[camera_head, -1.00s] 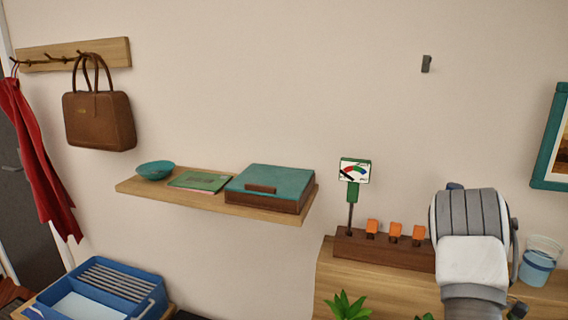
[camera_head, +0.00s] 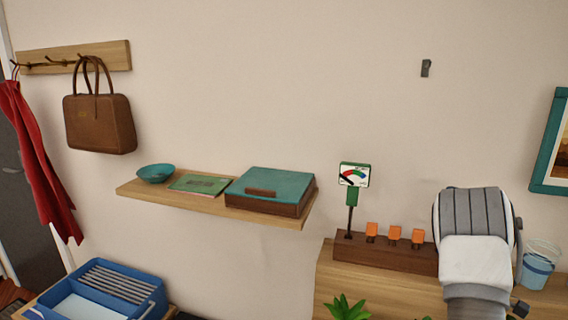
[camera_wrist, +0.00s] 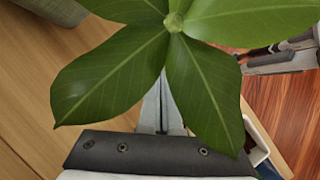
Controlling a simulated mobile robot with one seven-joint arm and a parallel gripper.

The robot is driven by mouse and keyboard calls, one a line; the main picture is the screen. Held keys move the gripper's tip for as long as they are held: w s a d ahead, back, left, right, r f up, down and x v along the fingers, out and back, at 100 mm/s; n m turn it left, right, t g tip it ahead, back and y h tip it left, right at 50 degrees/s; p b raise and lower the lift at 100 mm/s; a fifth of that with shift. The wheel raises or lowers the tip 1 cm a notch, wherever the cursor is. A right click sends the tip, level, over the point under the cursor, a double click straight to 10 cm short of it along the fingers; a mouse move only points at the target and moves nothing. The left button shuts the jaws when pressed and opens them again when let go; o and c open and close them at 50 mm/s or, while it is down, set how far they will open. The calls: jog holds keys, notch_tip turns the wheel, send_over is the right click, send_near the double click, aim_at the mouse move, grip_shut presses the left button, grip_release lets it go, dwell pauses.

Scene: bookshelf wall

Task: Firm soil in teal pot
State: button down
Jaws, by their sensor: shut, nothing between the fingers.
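A plant with broad green leaves (camera_wrist: 112,78) fills the upper middle of the wrist view. My gripper (camera_wrist: 160,108) is shut and empty, its pale fingers partly behind the leaves. No teal pot or soil can be made out; the leaves cover what lies below them. In the head view, green leaf tips (camera_head: 346,308) show at the bottom edge. My arm hides my gripper there.
A wooden top (camera_head: 375,288) holds a brown block (camera_head: 385,253) with orange-topped tools and a green-framed meter (camera_head: 354,175). A blue bucket (camera_head: 537,268) stands right of my arm. A wall shelf (camera_head: 210,202) is at left.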

jog(key=shift+s+d, duration=0.15)
jog(key=shift+s, duration=0.1)
jog(key=shift+f+b, duration=0.4)
jog(key=shift+f, duration=0.3)
dwell(0.7)
notch_tip(320, 180, up, 8)
jog(key=p, duration=0.5)
jog(key=shift+p, duration=0.3)
dwell(0.9)
